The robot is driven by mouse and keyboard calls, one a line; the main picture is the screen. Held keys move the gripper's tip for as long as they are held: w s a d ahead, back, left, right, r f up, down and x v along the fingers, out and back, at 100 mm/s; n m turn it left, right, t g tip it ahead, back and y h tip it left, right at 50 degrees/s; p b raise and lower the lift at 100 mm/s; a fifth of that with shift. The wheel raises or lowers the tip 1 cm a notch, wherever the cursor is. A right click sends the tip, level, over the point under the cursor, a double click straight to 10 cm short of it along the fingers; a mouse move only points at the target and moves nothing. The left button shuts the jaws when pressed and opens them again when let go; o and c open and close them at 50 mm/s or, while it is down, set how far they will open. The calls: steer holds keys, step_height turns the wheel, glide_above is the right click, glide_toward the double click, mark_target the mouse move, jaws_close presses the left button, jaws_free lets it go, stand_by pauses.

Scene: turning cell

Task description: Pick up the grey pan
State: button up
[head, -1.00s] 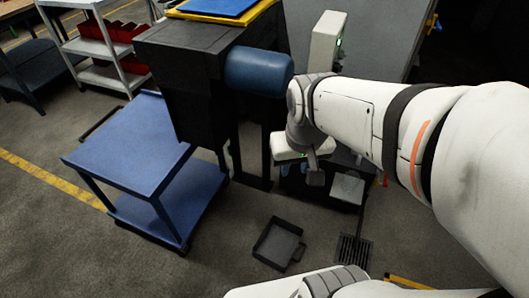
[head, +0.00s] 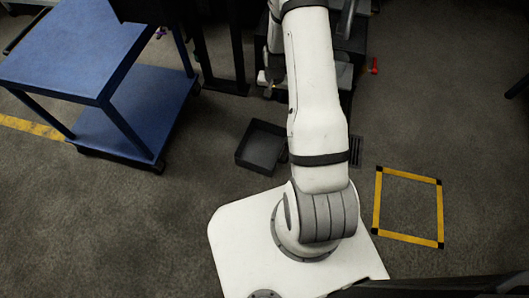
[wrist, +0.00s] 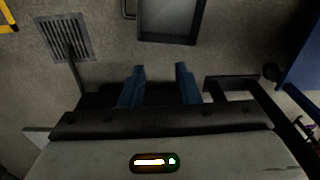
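The grey pan (head: 262,146) is a dark, square, shallow tray lying on the floor in the head view, just left of my arm. Its right side is partly hidden by my arm. In the wrist view the pan (wrist: 170,22) shows at the top edge, cut off by the frame, with its handle at its left. My gripper (wrist: 160,72) has two blue fingers standing apart with nothing between them. The pan is beyond the fingertips and not touching them. In the head view the fingers are hard to make out.
A blue cart (head: 75,50) stands to the left of the pan. A floor grate (head: 355,151) lies right of my arm and also shows in the wrist view (wrist: 66,37). A yellow-and-black square frame (head: 408,207) is marked on the floor at right. Floor around the pan is clear.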

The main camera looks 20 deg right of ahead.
steer(key=s+f+b, duration=0.2)
steer(key=f, duration=0.8)
steer(key=s+d+f+m+b, duration=0.1)
steer(key=s+f+b, duration=0.1)
steer(key=f, duration=0.9)
steer(key=s+d+f+m+b, duration=0.1)
steer(key=f+b, duration=0.2)
steer(key=f, duration=0.7)
steer(key=shift+s+d+f+g, duration=0.25)
steer(key=shift+s+f+g, duration=0.05)
steer(key=shift+s, duration=0.1)
steer(key=f+b, duration=0.1)
steer(key=f, duration=0.1)
steer(key=f+b, duration=0.2)
steer(key=f, duration=0.1)
steer(key=shift+d+f, duration=0.2)
steer(key=shift+f, duration=0.1)
steer(key=shift+r, duration=0.1)
steer(key=shift+c, duration=0.3)
jaws_close()
